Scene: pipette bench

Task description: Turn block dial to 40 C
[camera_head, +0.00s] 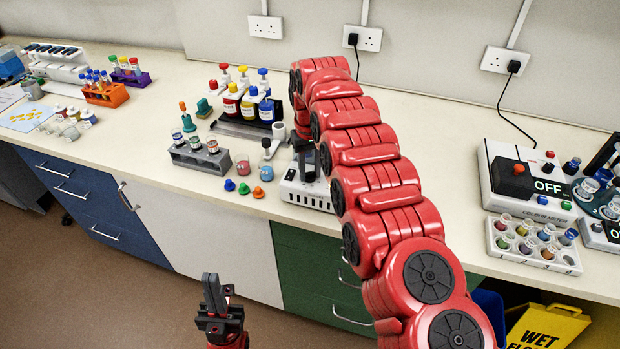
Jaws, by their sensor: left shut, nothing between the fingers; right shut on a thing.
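The heating block (306,194) is a white box with dark slots at the bench's front edge, partly covered by my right arm. My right gripper (303,147) points down over the block and is largely hidden by my red arm. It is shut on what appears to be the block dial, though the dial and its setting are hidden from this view. My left gripper (212,292) is shut and empty, pointing up in front of the cabinets, below the bench top and away from the block.
Left of the block are a grey tube rack (200,158), coloured caps (244,188) and a bottle tray (238,129). A colour meter (530,180) reading OFF and a vial rack (533,246) stand at the right. A yellow wet floor sign (548,327) stands below.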

